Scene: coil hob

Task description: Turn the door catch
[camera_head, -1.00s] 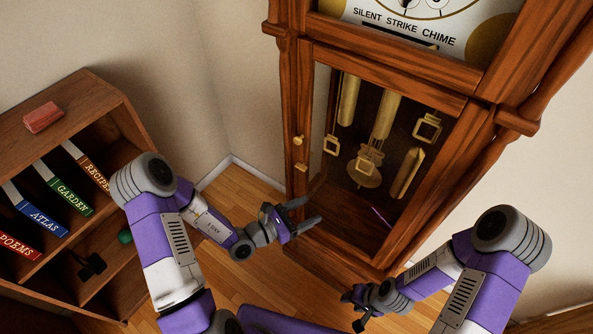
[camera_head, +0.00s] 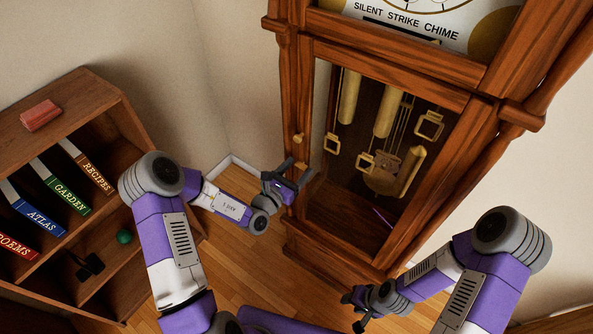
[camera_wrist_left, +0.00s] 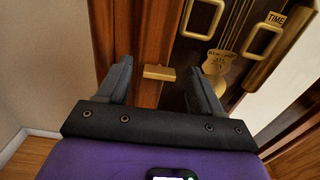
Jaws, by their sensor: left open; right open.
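The tall wooden clock case has a glazed door (camera_head: 318,110) with brass fittings on its left stile. A small round brass knob (camera_head: 298,138) sits above a small brass catch (camera_head: 301,166). In the left wrist view the catch (camera_wrist_left: 159,72) is a short bar lying crosswise, between and just beyond my open fingers. My left gripper (camera_head: 297,172) is open in front of the catch, with a finger on either side; no contact shows. My right gripper (camera_head: 353,311) is low in front of the case, away from the door fittings, open.
Behind the glass hang brass weights (camera_head: 385,110) and a pendulum (camera_head: 384,182). A wooden bookshelf (camera_head: 85,85) with several books, a red block (camera_head: 41,115) and a green ball (camera_head: 124,237) stands left. Bare floor lies between shelf and clock.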

